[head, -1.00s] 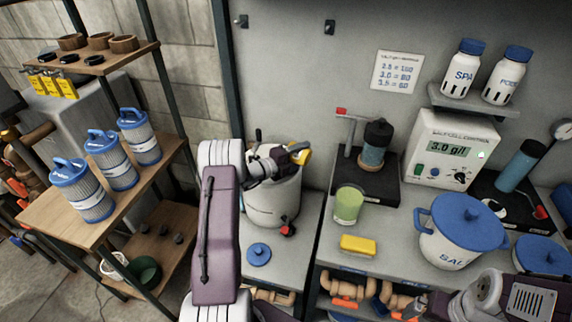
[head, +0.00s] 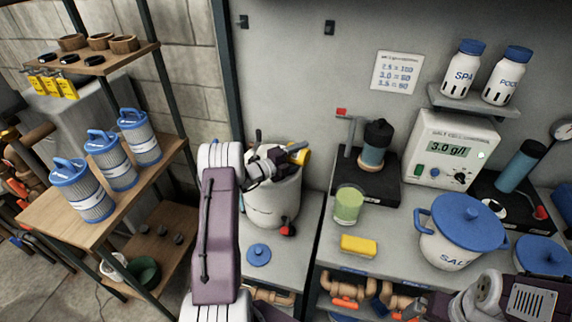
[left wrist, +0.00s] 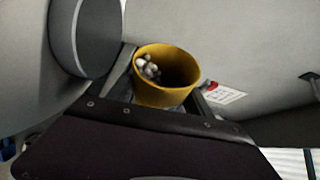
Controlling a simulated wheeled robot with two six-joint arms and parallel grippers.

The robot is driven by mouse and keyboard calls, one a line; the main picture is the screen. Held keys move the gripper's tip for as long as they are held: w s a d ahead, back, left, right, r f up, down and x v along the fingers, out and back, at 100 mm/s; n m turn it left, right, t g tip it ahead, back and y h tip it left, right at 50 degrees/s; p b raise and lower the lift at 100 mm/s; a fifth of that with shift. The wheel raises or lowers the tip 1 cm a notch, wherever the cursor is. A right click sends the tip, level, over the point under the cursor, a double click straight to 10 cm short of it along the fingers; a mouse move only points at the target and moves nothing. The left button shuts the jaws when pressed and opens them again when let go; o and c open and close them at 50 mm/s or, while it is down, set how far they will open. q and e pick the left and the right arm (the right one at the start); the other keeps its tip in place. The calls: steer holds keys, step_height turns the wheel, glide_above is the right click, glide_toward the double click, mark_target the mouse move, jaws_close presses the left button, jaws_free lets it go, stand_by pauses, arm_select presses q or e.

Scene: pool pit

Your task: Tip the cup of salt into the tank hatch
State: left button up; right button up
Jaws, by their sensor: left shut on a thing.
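My left gripper (head: 292,151) is shut on a yellow cup (head: 301,157) and holds it above the right side of the pale tank's top. In the left wrist view the cup (left wrist: 168,80) is tilted, its mouth visible, with white lumps of salt inside. The tank (head: 270,205) is a round vessel on the bench; my gripper and arm cover much of its top, so I cannot make out the hatch opening. A round blue lid (head: 259,255) lies on the bench in front of the tank. My right gripper (head: 418,304) is low at the bottom right, its jaws unclear.
Right of the tank stand a dark stirrer base (head: 366,183), a green-filled glass (head: 348,205), a yellow sponge (head: 358,245) and a blue-lidded salt pot (head: 452,243). A salt controller (head: 450,150) reads 3.0 g/l. Shelves with filter cartridges (head: 110,160) stand left.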

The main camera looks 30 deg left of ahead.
arm_select(q)
steer(key=shift+a+r+n+t+h, duration=0.2)
steer(key=shift+a+r+n, duration=0.1)
steer(key=shift+n, duration=0.45)
steer(key=shift+a+r+n+t+h, duration=0.1)
steer(key=shift+a+r+n+t, duration=0.15)
steer(key=shift+n, duration=0.5)
stand_by(2.9)
